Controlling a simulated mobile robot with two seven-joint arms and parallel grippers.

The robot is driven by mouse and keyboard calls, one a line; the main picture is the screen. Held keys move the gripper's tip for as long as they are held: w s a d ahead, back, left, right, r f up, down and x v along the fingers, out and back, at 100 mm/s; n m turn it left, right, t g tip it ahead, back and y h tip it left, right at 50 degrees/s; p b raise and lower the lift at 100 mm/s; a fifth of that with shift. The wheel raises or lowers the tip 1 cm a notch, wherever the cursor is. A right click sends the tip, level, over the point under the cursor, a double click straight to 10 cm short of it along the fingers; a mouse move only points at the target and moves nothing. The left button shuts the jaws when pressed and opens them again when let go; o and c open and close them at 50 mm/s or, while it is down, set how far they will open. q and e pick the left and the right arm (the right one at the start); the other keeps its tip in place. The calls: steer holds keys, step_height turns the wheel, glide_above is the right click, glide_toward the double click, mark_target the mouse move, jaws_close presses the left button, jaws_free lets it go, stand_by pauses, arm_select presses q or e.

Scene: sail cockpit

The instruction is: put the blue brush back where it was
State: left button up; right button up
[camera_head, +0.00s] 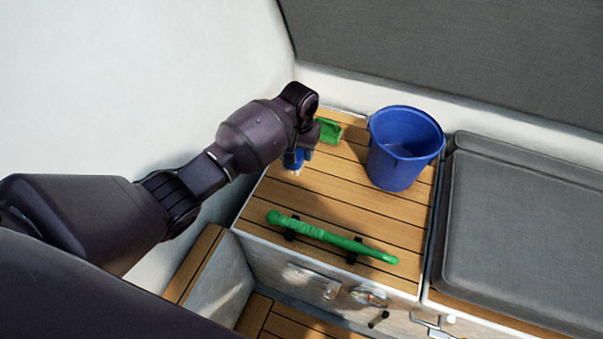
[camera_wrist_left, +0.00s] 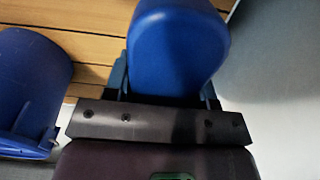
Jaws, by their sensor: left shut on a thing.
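My left gripper (camera_head: 303,143) is shut on the blue brush (camera_wrist_left: 178,45), whose rounded blue body fills the middle of the left wrist view between the two fingers. In the head view only a small blue part of the brush (camera_head: 293,158) shows below my wrist, with pale bits under it, over the back left of the slatted wooden top (camera_head: 300,185). My wrist hides the rest. I cannot tell whether the brush touches the wood. My right gripper is not in view.
A blue bucket (camera_head: 393,165) stands right of the brush. A green object (camera_head: 328,131) lies just behind my gripper. A long green handle (camera_head: 330,237) rests on black holders near the front edge. A grey cushion (camera_head: 520,220) is at right. The middle slats are clear.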

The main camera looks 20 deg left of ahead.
arm_select(q)
steer(key=b, duration=0.1)
glide_above(300, 181)
step_height(300, 181, down, 6)
steer(key=shift+a+r, duration=0.1)
steer(key=shift+r, duration=0.15)
step_height(300, 181, down, 6)
steer(key=shift+r+b, duration=0.15)
steer(key=shift+b, duration=1.1)
steer(key=shift+r, duration=0.2)
steer(key=shift+f, duration=0.3)
steer(key=o, duration=0.9)
steer(key=shift+o, duration=1.2)
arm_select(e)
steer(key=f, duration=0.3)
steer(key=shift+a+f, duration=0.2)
